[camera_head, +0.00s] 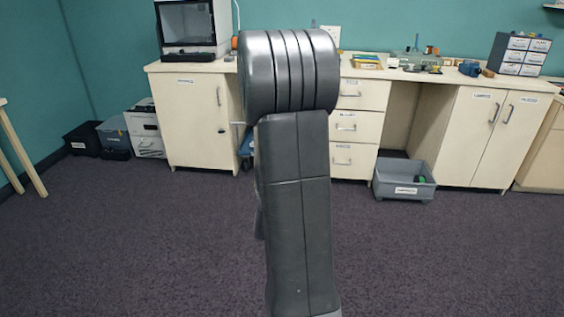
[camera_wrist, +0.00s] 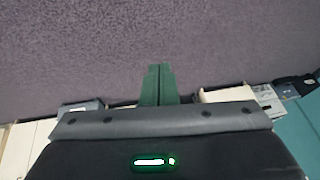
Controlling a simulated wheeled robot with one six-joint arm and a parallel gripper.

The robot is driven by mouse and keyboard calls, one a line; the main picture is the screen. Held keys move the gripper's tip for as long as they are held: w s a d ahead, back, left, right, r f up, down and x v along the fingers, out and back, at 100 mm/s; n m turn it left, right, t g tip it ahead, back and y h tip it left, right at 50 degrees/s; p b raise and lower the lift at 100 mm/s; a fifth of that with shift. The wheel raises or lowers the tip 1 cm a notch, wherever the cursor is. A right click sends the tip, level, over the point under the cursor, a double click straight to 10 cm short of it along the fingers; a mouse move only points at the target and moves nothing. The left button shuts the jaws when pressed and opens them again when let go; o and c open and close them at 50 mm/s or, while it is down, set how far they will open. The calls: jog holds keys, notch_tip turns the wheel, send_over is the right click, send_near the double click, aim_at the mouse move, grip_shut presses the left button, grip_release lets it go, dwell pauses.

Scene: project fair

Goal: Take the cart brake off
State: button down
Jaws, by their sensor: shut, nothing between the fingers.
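My gripper (camera_wrist: 159,72) shows in the wrist view as two dark green fingers pressed together, shut with nothing between them. It points out over bare carpet and touches nothing I can see. No cart or brake can be made out for certain. In the head view a small blue and metal thing (camera_head: 246,146) peeks out at the left edge of my arm, in front of the cabinets. My arm hides most of it, so I cannot tell what it is.
A long workbench (camera_head: 390,74) with cabinets lines the back wall. A grey bin (camera_head: 403,190) stands on the floor before it at right. Dark boxes (camera_head: 83,140) stand at the left wall, and wooden legs (camera_head: 20,150) at far left. The carpet (camera_head: 150,240) is clear.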

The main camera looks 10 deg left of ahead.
jog(key=w+a+f+t+b, duration=0.1)
jog(key=f+b, duration=0.3)
jog(key=f, duration=0.7)
jog(key=w+a+f+m+t+b, duration=0.1)
jog(key=w+a+f+t+b, duration=0.1)
jog(key=f, duration=0.9)
jog(key=w+a+f+m+t+h+b, duration=0.1)
jog(key=w+a+f+b, duration=0.2)
jog(key=f+b, duration=0.4)
notch_tip(320, 180, down, 4)
jog(key=shift+w+a+f+t, duration=0.15)
jog(key=shift+w+t, duration=0.25)
jog(key=shift+w, duration=0.5)
jog(key=shift+a, duration=0.1)
